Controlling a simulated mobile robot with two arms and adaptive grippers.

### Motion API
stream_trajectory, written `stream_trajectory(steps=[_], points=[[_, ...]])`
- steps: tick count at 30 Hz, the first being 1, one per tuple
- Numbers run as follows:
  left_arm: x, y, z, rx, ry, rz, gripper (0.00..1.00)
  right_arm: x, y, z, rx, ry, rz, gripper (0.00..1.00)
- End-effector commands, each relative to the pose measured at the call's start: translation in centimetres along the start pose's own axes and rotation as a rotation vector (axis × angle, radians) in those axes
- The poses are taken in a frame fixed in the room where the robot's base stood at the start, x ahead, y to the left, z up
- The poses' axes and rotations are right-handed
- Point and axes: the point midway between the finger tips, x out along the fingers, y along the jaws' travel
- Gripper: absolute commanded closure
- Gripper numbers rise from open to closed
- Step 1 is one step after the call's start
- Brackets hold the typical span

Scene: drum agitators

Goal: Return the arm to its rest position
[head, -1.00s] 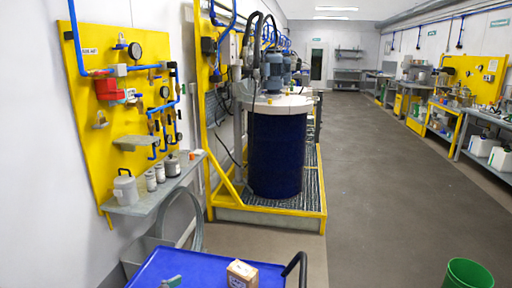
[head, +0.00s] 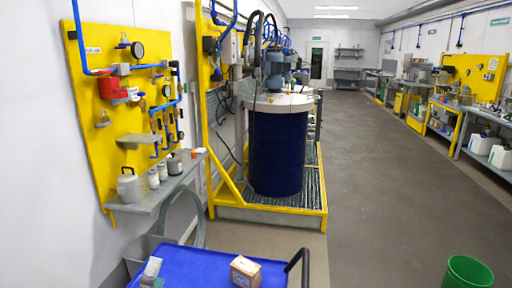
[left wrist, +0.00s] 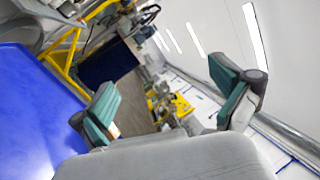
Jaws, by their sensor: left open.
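The rest of the left arm is hidden. My right gripper is in neither view.
The blue cart top (head: 200,268) carries a small brown box (head: 245,271). A blue drum (head: 277,155) stands on a yellow-edged grating behind it. A yellow wall panel and grey shelf (head: 160,193) are at left. A green bin (head: 468,272) stands at right; the aisle floor is clear.

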Motion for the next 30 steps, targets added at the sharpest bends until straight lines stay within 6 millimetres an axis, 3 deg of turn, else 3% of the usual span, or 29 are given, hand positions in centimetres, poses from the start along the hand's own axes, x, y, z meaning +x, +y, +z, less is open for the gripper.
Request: stream_trajectory(steps=[3, 6, 10, 15, 25, 30], points=[[-4.3, 3.8, 4.2, -0.413, -0.304, 0.205, 0.0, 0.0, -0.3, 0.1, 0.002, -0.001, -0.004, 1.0], [-9.8, 8.6, 5.1, -0.726, -0.547, 0.443, 0.0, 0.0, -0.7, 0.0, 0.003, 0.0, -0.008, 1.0], [-16.5, 12.5, 3.1, -0.987, -0.757, 0.727, 0.0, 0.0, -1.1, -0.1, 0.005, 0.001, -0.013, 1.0], [-22.8, 14.0, -0.4, -1.165, -0.9, 1.002, 0.0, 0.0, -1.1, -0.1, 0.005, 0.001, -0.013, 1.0], [-31.3, 12.6, -6.3, -1.334, -1.034, 1.423, 0.0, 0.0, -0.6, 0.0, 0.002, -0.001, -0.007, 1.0], [-32.1, 17.9, -7.8, -1.322, -1.046, 1.445, 0.0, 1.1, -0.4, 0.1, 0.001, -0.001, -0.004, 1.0]])
